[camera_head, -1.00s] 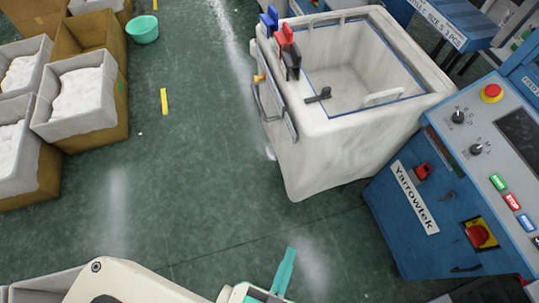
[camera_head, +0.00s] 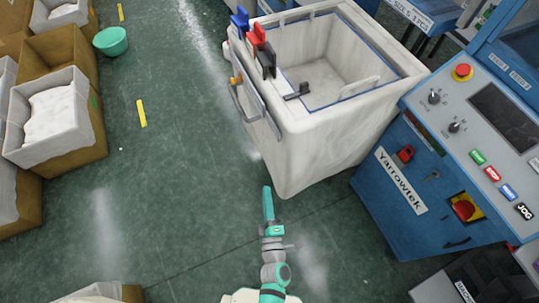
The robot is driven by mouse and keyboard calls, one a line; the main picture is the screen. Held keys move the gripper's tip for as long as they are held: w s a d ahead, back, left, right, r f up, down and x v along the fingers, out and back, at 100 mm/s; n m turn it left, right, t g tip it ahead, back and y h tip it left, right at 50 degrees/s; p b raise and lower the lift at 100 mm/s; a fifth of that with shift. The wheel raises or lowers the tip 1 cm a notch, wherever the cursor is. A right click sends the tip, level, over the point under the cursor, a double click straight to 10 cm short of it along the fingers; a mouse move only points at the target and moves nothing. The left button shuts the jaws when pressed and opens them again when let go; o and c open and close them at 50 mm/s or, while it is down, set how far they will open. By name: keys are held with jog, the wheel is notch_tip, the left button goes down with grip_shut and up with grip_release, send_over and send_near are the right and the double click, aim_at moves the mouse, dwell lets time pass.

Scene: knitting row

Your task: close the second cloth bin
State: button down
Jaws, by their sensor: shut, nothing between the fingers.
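A large off-white cloth bin (camera_head: 330,140) stands upright on the floor at the upper middle. Its top is open and its inside looks empty, with a blue line along the rim. Blue, red and black clips (camera_head: 258,48) sit on its left rim. A metal bar handle (camera_head: 254,108) is on its left face. I cannot tell if this is the second bin. My teal gripper (camera_head: 267,190) is shut and empty. In the picture it is just left of the bin's lower front corner, and no contact shows.
A blue Yarrowtek machine (camera_head: 400,195) with a button panel stands close on the right of the bin. Brown boxes with white liners (camera_head: 75,150) line the left side. A teal bowl (camera_head: 111,41) is near them. Green floor between is clear.

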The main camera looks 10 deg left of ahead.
jog(key=w+a+f+n+y, duration=0.1)
jog(key=w+f+n, duration=0.1)
jog(key=w, duration=1.4)
jog(key=shift+w+a+n, duration=0.35)
jog(key=shift+w+n, duration=0.05)
jog(key=shift+n, duration=0.5)
